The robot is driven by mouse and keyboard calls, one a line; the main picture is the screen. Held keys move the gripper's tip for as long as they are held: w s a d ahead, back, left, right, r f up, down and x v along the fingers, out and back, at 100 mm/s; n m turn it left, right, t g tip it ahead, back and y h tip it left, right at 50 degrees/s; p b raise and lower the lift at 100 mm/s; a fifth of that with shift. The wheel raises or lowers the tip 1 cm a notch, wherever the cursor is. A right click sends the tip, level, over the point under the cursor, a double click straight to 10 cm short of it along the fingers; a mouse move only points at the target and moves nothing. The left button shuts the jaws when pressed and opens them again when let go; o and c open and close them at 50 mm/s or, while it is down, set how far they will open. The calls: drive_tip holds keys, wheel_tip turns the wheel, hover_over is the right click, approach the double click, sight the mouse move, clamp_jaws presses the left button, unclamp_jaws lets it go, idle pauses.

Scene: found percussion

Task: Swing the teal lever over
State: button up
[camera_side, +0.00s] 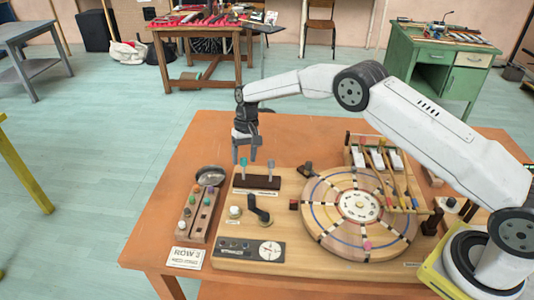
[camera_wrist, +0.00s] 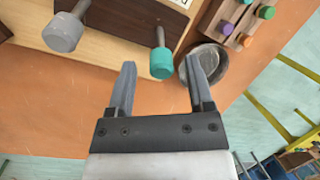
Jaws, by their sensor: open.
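The teal lever (camera_side: 243,163) stands up from a dark brown block (camera_side: 256,182) near the board's back left. A grey lever (camera_side: 270,164) stands to its right on the same block. My gripper (camera_side: 246,161) points down just above the teal lever in the side view. In the wrist view my gripper (camera_wrist: 157,75) is open with nothing held. Whether a finger touches the knob I cannot tell.
A round metal dish (camera_side: 211,176) and a wooden tray with coloured pegs (camera_side: 201,216) lie left of the block. A black crank (camera_side: 259,213) and a large striped wheel (camera_side: 359,212) are on the wooden board. Orange tabletop (camera_side: 213,130) is clear behind.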

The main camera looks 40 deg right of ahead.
drive_tip(key=v, duration=0.7)
drive_tip(key=shift+r, duration=0.35)
drive_tip(key=shift+d+r, duration=0.1)
drive_tip(key=shift+d, duration=0.05)
drive_tip(key=s+d+r+n+t+h, duration=0.1)
drive_tip(key=s+d+t, duration=0.1)
drive_tip(key=s, duration=1.4)
drive_tip(key=s+d+r+n+t+h, duration=0.1)
drive_tip(key=s+d, duration=0.3)
drive_tip(key=s, duration=1.2)
drive_tip(key=shift+r+t+h, duration=0.2)
drive_tip(key=shift+t+h, duration=0.1)
drive_tip(key=shift+t, duration=0.4)
drive_tip(key=shift+s, duration=0.1)
drive_tip(key=shift+c, duration=0.2)
